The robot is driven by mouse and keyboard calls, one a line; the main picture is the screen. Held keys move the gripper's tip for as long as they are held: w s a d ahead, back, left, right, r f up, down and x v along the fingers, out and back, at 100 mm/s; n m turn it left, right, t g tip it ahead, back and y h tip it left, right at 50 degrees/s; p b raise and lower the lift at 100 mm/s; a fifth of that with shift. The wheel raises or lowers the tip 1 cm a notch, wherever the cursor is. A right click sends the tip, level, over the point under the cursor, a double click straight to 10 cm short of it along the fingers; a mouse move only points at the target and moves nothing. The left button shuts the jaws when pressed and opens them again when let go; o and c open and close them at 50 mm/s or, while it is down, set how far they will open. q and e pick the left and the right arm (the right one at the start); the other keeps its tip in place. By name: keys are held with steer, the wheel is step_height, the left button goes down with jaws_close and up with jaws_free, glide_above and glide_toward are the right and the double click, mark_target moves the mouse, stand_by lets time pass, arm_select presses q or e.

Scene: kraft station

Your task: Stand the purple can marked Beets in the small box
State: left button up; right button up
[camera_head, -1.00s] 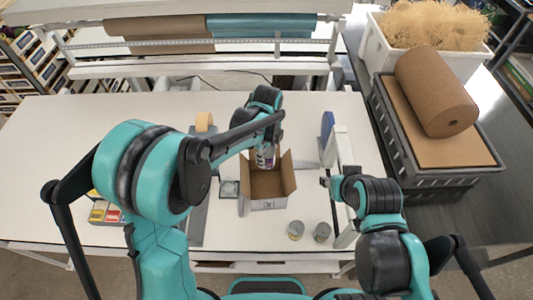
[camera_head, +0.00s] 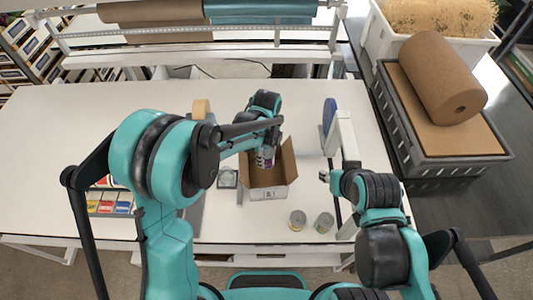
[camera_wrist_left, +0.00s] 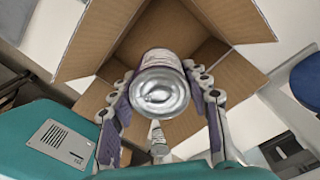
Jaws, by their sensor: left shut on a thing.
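The purple can (camera_head: 265,160), its lid and label also in the left wrist view (camera_wrist_left: 160,86), is held between the fingers of my left gripper (camera_head: 266,152). The fingers flank the can on both sides in the wrist view (camera_wrist_left: 162,100). The small open cardboard box (camera_head: 268,193) stands on the table under it, flaps spread. The can is over the box opening, and its lower end is hidden in the wrist view, so its depth is unclear. The lettering is unreadable. My right gripper (camera_head: 324,176) is right of the box, too small to judge.
Two cans (camera_head: 298,220) (camera_head: 324,222) stand in front of the box to the right. A white upright frame (camera_head: 346,140) with a blue disc (camera_head: 329,113) stands right.

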arm_select(q)
steer(key=shift+f+b, duration=4.8)
steer(key=shift+f, duration=0.9)
steer(key=o, duration=1.3)
steer(key=shift+o, duration=0.2)
steer(key=shift+r, duration=0.1)
steer(key=shift+r+p, duration=5.05)
steer(key=shift+r, duration=2.9)
